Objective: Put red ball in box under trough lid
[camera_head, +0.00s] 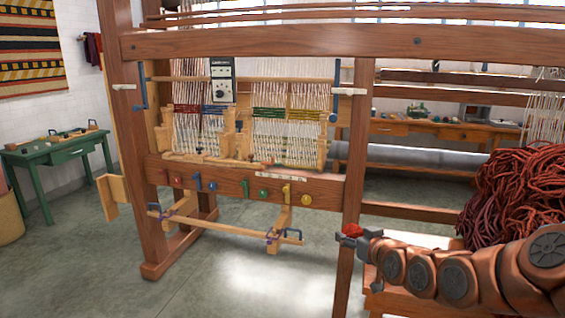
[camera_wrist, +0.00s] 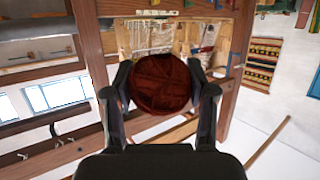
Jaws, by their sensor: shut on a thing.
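My gripper (camera_head: 349,238) is at the end of my arm, in the lower right of the head view, in front of the loom's right post. It is shut on the red ball (camera_head: 353,230). In the wrist view the red ball (camera_wrist: 160,84) is a dark red round ball held between the two fingers of my gripper (camera_wrist: 161,95). It is held in the air, clear of any surface. I cannot make out a box or a trough lid for certain in either view.
A large wooden loom (camera_head: 250,188) with white threads fills the middle. A heap of red wool (camera_head: 520,195) lies at the right, by my arm. A green table (camera_head: 58,152) stands at the left and a wooden bench (camera_head: 450,130) at the back. The floor (camera_head: 240,275) in front is clear.

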